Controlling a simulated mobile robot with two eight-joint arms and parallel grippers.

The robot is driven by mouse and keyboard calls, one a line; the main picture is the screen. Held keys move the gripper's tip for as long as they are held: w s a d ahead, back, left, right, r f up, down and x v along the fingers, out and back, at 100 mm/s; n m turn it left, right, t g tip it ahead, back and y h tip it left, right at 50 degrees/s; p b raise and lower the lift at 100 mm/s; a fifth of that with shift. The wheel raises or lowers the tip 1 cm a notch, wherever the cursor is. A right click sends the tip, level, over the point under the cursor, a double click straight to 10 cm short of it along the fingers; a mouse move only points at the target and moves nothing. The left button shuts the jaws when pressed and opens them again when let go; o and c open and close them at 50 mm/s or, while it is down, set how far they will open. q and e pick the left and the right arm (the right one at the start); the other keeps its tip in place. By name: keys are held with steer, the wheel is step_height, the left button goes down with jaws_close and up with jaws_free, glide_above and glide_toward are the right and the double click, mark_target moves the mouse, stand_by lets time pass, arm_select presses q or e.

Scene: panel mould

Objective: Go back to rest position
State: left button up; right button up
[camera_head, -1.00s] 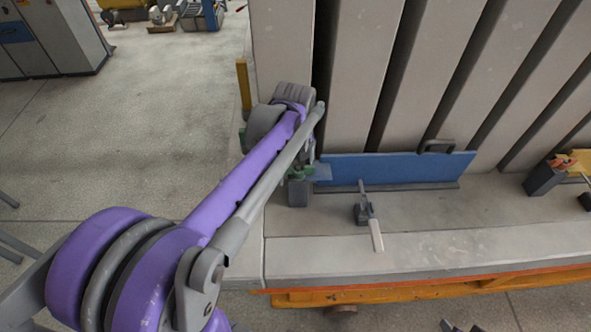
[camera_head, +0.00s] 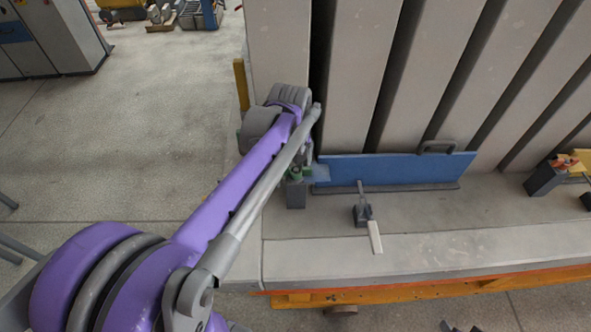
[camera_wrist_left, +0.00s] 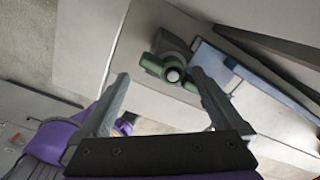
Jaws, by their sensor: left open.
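My left arm reaches across the head view to the left end of the blue panel (camera_head: 400,168). My left gripper is mostly hidden behind its own wrist there. In the left wrist view the left gripper (camera_wrist_left: 160,76) is open, with nothing held between its fingers. A green handle with a round pale centre (camera_wrist_left: 172,73) lies just beyond and between the fingertips; I cannot tell whether they touch it. The handle sits on a grey block (camera_head: 296,196) at the panel's left end. My right gripper is not in view.
Tall grey ribs (camera_head: 360,70) stand behind the blue panel. A clamp with a pale lever (camera_head: 375,237) stands on the ledge (camera_head: 420,255) in front. Another dark block with orange and yellow parts (camera_head: 546,177) is at the right. Open floor (camera_head: 120,150) lies to the left.

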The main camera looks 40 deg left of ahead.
arm_select(q)
steer(key=shift+s+d+r, duration=0.5)
steer(key=shift+r, duration=5.1)
steer(key=s+d+f+n+t, duration=0.2)
steer(key=s+d+f+n, duration=0.2)
steer(key=n, duration=0.6)
steer(key=s+d+f+n+t, duration=0.3)
steer(key=s+d+f+n, duration=0.1)
steer(key=d+f+n, duration=0.4)
step_height(320, 180, down, 3)
steer(key=n, duration=0.3)
steer(key=shift+s+d+r+n, duration=0.15)
steer(key=shift+d+n, duration=0.15)
steer(key=shift+d, duration=0.1)
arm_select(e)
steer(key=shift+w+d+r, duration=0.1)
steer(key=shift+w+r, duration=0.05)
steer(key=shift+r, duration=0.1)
